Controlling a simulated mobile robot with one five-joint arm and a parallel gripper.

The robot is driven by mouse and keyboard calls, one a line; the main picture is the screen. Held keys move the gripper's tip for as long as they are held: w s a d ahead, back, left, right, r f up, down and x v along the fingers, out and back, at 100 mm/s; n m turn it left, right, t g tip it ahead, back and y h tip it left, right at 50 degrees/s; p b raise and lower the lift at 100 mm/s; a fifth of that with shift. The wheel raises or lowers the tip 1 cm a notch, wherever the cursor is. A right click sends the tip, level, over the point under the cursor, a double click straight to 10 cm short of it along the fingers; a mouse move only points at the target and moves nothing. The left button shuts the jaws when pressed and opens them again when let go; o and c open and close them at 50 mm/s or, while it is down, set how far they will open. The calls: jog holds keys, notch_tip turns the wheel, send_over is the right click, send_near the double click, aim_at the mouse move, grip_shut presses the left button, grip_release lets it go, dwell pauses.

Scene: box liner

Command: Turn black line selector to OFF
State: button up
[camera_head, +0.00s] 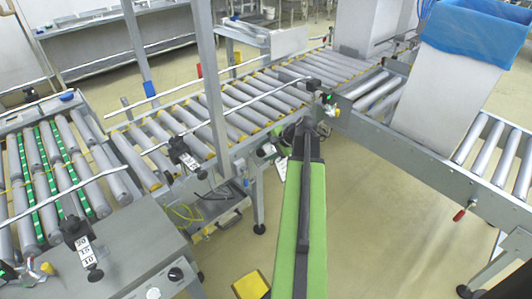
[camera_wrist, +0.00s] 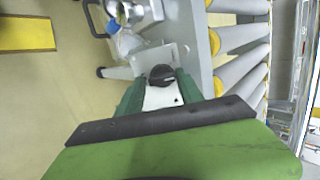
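A round black selector knob (camera_wrist: 161,74) shows in the wrist view, at the top of a white plate (camera_wrist: 162,97) beside the grey conveyor frame. My gripper (camera_wrist: 160,82) has its two dark green fingers apart, one on each side of the knob, with a small gap visible. Whether they touch it and which setting it points to cannot be told. In the head view, my green and black arm (camera_head: 312,215) reaches up to the middle conveyor's side rail; the gripper's end and the knob are hidden or too small to make out there.
The roller conveyor (camera_head: 230,105) runs just beyond my arm. A white box with blue liner (camera_head: 460,85) stands on the right conveyor. A cabinet with another black knob (camera_head: 175,273) is at lower left. A yellow block (camera_head: 251,286) lies on the floor. Floor right of my arm is clear.

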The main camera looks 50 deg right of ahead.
jog(key=p+v, duration=1.2)
jog(key=v, duration=0.5)
jog(key=shift+s+f, duration=0.2)
jog(key=shift+s, duration=0.05)
jog(key=shift+d, duration=0.1)
